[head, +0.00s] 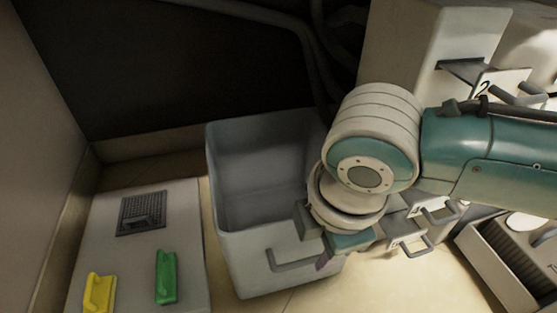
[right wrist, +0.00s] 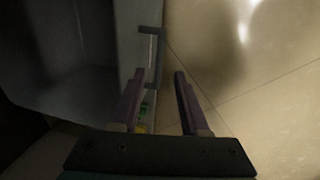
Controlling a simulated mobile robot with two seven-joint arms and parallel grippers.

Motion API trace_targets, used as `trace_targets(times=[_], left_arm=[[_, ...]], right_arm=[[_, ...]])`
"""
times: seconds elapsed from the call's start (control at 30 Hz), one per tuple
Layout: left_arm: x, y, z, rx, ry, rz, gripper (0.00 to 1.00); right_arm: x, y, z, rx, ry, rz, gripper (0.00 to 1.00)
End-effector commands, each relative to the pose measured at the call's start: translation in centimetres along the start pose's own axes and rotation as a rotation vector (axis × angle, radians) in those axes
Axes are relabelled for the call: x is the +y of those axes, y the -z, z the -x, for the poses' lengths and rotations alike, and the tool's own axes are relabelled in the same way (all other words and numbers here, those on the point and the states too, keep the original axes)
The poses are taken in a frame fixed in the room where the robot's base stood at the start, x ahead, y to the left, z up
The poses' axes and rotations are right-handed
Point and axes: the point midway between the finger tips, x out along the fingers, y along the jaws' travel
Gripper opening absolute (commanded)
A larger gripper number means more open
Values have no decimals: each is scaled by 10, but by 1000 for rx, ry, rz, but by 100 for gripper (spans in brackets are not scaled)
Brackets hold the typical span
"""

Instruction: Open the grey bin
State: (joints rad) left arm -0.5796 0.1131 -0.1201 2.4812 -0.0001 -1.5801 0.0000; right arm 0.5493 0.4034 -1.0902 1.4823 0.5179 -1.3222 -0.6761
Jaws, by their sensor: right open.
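The grey bin (head: 225,250) stands out from the dark recess, and its inside shows empty from above. Its bar handle (head: 290,262) is on the front face. The bin also shows at the left of the right wrist view (right wrist: 122,35). My right gripper (head: 324,258) is at the right end of the bin's front, close to the handle. My left gripper is not in view.
Left of the bin is a pale panel (head: 105,240) with a dark grille (head: 142,213), a yellow handle (head: 98,293) and a green handle (head: 166,277). White units with handles and a number 2 label (head: 484,88) stand at the right. Tiled floor in front looks clear.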

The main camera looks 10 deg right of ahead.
Motion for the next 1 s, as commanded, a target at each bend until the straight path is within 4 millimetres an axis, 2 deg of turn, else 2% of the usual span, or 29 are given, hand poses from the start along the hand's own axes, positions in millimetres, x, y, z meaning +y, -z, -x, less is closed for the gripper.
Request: trace_targets(times=[0.03, 0.3, 0.73, 0.77, 1.0], left_arm=[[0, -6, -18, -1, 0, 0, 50], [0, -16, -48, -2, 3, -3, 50], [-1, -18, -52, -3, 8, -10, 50], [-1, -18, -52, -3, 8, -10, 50], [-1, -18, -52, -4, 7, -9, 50]], right_arm=[[-2, 0, -19, 0, 0, -1, 45], [0, 0, -53, 0, -2, 0, 45], [0, 0, -58, 1, -2, 0, 45], [0, 0, -58, 1, -2, 0, 44], [0, 0, -58, 1, -1, -1, 17]])
